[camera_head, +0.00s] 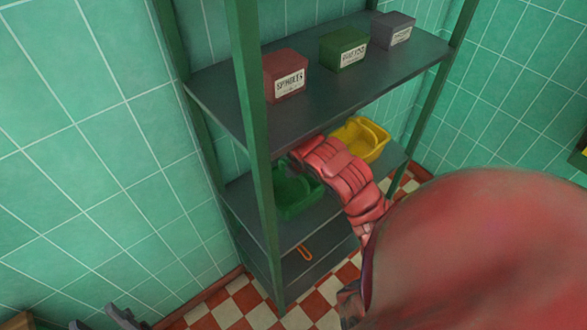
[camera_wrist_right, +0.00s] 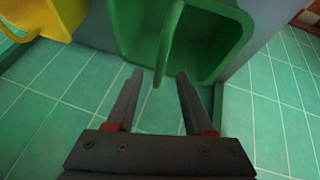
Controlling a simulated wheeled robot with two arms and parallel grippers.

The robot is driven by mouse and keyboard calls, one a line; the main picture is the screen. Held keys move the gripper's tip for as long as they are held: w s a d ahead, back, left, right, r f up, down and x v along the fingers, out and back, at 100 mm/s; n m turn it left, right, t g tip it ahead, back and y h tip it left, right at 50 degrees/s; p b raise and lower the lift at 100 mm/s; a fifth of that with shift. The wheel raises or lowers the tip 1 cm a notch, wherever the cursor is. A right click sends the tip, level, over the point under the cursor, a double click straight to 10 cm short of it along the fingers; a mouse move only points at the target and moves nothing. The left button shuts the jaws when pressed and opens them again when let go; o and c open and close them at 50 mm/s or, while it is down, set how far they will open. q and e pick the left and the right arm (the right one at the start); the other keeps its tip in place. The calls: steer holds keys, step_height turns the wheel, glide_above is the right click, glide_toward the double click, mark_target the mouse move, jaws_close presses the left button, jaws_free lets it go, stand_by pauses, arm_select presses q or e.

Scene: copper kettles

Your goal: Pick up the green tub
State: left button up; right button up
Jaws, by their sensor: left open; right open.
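The green tub (camera_head: 292,192) stands on the middle shelf of the rack in the head view, partly hidden by my right arm. In the right wrist view the green tub (camera_wrist_right: 215,45) fills the upper middle, with its open inside facing the camera. Its green handle (camera_wrist_right: 170,42) hangs down between the fingertips of my right gripper (camera_wrist_right: 160,73). The right gripper is open, with a finger on each side of the handle and gaps visible. My left gripper (camera_head: 99,322) is at the bottom left edge of the head view, open, partly cut off and far from the tub.
A yellow tub (camera_head: 372,138) stands right of the green tub on the same shelf (camera_head: 312,217). Red (camera_head: 284,68), green (camera_head: 343,52) and grey (camera_head: 396,30) boxes stand on the shelf above. A green rack post (camera_head: 254,150) rises in front.

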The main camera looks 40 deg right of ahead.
steer(key=shift+p+x, duration=0.6)
steer(key=shift+x, duration=1.65)
jaws_close()
